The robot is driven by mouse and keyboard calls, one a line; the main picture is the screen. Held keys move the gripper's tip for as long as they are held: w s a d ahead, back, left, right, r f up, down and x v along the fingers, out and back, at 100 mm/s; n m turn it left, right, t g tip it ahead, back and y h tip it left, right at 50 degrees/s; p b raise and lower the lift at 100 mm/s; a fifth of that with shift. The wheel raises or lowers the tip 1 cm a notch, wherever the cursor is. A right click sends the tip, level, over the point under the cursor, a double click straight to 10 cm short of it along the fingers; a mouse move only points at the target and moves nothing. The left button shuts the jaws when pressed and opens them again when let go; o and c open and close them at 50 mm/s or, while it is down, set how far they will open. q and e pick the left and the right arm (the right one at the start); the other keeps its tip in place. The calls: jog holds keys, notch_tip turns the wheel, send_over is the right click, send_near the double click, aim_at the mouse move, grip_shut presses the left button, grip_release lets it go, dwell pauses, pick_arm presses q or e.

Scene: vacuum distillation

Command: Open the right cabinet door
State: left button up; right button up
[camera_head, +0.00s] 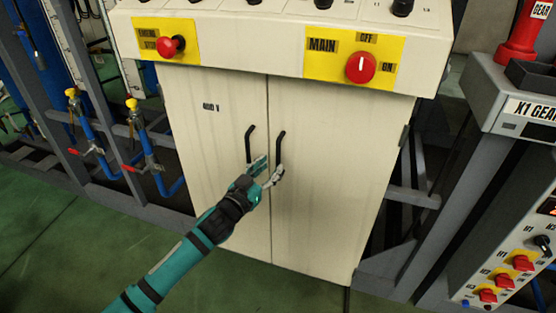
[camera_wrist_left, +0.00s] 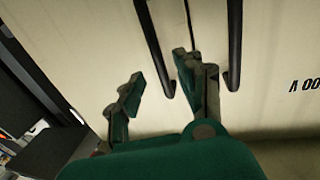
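The cream cabinet has two front doors, a left door (camera_head: 215,170) and a right door (camera_head: 335,170), which look closed along the middle seam. Each has a black bar handle by the seam: the right handle (camera_head: 279,148) and the left handle (camera_head: 249,140). My left gripper (camera_head: 271,166) is at the lower part of the right handle, open. In the left wrist view, seen upside down, the gripper (camera_wrist_left: 158,78) has one finger on each side of the right handle (camera_wrist_left: 152,40). The left handle (camera_wrist_left: 234,45) is outside the fingers. Contact with the handle is unclear.
Above the doors is a panel with a red emergency stop (camera_head: 171,46) and a red main switch (camera_head: 360,67). Blue pipes with valves (camera_head: 138,130) stand left. A grey frame and control box (camera_head: 515,265) stand right. Green floor (camera_head: 60,240) is clear in front.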

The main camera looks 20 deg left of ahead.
aim_at(277, 160)
pick_arm(q)
jog(key=x, duration=0.4)
jog(key=shift+w, duration=0.1)
jog(key=shift+w+d, duration=0.15)
jog(key=shift+w, duration=0.3)
pick_arm(e)
jog(key=shift+w+a+r, duration=0.1)
jog(key=shift+w+r, duration=0.4)
jog(key=shift+r, duration=0.25)
pick_arm(q)
grip_shut()
pick_arm(e)
jog(key=shift+f, duration=0.1)
